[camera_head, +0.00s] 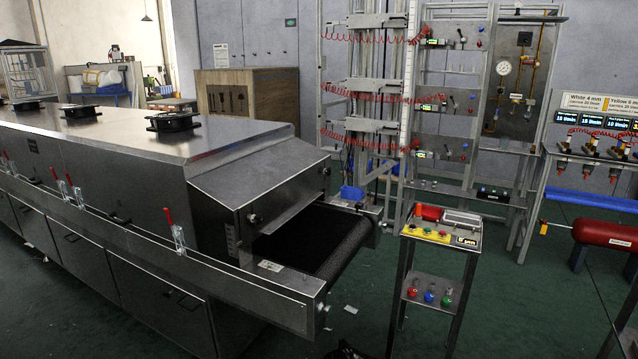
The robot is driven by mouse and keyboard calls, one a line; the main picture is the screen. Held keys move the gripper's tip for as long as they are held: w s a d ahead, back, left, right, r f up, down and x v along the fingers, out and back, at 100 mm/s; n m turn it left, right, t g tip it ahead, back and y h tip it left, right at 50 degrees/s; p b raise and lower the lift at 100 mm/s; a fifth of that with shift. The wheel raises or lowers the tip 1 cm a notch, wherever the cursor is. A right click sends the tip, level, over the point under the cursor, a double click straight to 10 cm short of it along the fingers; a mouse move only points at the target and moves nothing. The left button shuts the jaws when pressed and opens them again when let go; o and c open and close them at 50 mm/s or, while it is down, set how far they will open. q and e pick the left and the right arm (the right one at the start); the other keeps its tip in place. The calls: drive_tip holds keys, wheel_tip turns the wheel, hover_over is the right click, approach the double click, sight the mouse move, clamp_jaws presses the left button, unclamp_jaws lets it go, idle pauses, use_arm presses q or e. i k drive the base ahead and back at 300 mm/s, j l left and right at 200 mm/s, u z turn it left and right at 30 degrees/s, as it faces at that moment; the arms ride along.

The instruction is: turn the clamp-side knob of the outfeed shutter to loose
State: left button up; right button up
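The outfeed end of the steel tunnel dryer has a sloped hood with a shutter plate (284,200) above the dark conveyor belt (318,240). A small dark knob (253,218) sits at the plate's near left corner, on the side of the rail with the red-handled toggle clamps. A second knob (326,171) sits at the far right corner. A small marked plate (232,240) is below the near knob. Whether either knob is tight or loose is too small to tell. Neither of my grippers can be made out in this view.
A red-handled clamp (178,233) stands on the side rail close to the near knob. A dark object (347,351) at the bottom edge is unclear. Green floor (545,310) is open at the right.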

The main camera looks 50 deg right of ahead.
sight(257, 219)
drive_tip(key=z, duration=1.45)
